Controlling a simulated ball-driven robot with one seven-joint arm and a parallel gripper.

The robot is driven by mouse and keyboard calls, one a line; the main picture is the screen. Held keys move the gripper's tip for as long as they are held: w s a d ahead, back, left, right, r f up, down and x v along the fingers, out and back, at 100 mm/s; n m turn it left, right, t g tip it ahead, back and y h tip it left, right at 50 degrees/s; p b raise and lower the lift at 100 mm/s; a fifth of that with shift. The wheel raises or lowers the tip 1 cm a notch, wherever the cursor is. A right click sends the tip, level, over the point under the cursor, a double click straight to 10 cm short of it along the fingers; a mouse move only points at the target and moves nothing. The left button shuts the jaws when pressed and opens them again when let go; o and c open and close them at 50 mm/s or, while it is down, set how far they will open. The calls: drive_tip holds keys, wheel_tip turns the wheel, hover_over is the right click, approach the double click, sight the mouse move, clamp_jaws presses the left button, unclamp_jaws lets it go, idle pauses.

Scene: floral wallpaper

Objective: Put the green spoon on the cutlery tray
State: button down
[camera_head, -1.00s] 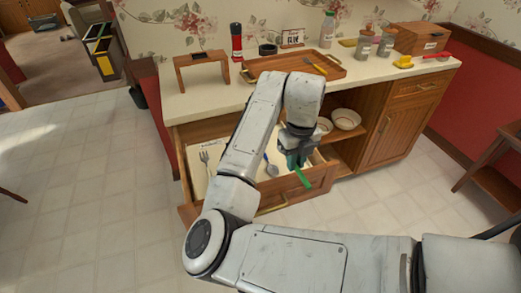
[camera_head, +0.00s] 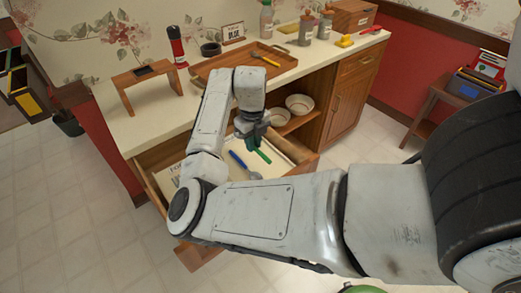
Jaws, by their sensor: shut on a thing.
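My gripper (camera_head: 253,138) is shut on the green spoon (camera_head: 263,156) above the open drawer (camera_head: 204,254). Only the spoon's green part shows, pointing down and right; the rest is hidden by the gripper. A wooden tray (camera_head: 206,80) lies on the counter, behind and above my gripper. A yellow-handled utensil (camera_head: 265,59) lies in it. A blue-handled spoon (camera_head: 238,160) lies in the drawer, apart from the green one. My arm hides much of the drawer.
On the counter (camera_head: 120,125) stand a small wooden stand (camera_head: 146,80), a red and black bottle (camera_head: 176,48), a dark ring (camera_head: 210,49), a sign (camera_head: 233,31), several jars and a wooden box (camera_head: 350,16). Bowls (camera_head: 300,103) sit on the open shelf. A side table (camera_head: 440,100) stands right.

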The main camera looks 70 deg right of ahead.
drive_tip(key=d+f, duration=0.2)
drive_tip(key=s+d+f, duration=0.1)
drive_tip(key=d+f, duration=0.1)
drive_tip(key=f, duration=0.1)
drive_tip(key=shift+s+d+f, duration=0.1)
drive_tip(key=shift+d+f, duration=0.05)
drive_tip(key=shift+d, duration=0.05)
drive_tip(key=f, duration=0.1)
drive_tip(key=f+p, duration=0.1)
drive_tip(key=shift+s+d+f, duration=0.1)
drive_tip(key=shift+d+f, duration=0.15)
drive_tip(key=shift+f, duration=0.6)
drive_tip(key=shift+f, duration=0.1)
drive_tip(key=shift+f, duration=0.1)
drive_tip(key=c, duration=1.1)
unclamp_jaws()
wheel_tip(320, 180, up, 12)
drive_tip(key=shift+r+b, duration=0.25)
drive_tip(key=shift+b, duration=0.35)
